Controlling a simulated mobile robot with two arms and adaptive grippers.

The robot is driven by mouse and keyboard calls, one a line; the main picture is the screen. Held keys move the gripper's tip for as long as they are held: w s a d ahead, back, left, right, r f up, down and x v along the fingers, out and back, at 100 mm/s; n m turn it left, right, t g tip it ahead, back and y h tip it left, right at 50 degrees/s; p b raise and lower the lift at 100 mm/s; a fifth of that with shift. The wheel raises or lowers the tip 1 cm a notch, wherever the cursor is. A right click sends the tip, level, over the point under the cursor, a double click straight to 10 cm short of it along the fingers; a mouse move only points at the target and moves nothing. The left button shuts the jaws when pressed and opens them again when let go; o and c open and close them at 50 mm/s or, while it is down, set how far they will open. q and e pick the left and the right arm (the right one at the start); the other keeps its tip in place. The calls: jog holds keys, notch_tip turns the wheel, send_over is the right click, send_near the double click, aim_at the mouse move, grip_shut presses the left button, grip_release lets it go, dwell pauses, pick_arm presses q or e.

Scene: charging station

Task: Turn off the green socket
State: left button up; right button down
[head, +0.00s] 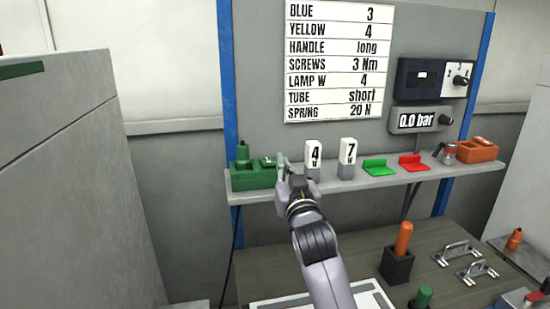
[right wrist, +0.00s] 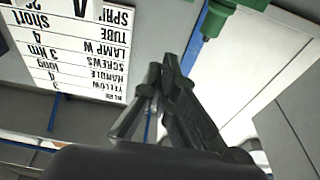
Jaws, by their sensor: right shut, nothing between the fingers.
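The green socket (head: 250,179) is a green block at the left end of the shelf, with a small upright green piece (head: 243,151) on its left part and a lighter green switch-like piece (head: 268,161) on its right part. My right gripper (head: 284,165) is shut and empty at the right end of the socket; I cannot tell whether it touches. In the right wrist view, which looks upside down, the shut fingers (right wrist: 160,75) show in the middle, and a green part of the socket (right wrist: 225,12) shows at the top right edge. My left gripper is not in view.
The shelf (head: 310,189) also bears two numbered blocks (head: 313,160), green (head: 379,168) and red (head: 412,163) pieces, and an orange socket (head: 478,150). A table below holds tools and handles (head: 458,252). A tall grey cabinet (head: 70,190) stands left.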

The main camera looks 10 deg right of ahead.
jog(key=r+p, duration=0.2)
jog(key=p, duration=0.2)
send_over(268, 161)
jog(key=s+d, duration=0.1)
jog(key=s, duration=0.3)
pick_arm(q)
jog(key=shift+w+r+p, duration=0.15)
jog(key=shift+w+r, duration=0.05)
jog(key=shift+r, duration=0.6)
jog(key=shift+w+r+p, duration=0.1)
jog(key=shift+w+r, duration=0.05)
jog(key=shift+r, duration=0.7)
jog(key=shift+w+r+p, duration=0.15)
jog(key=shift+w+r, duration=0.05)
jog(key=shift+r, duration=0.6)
pick_arm(e)
jog(key=shift+s+d+f, duration=0.1)
jog(key=shift+s+f, duration=0.05)
jog(key=shift+f, duration=2)
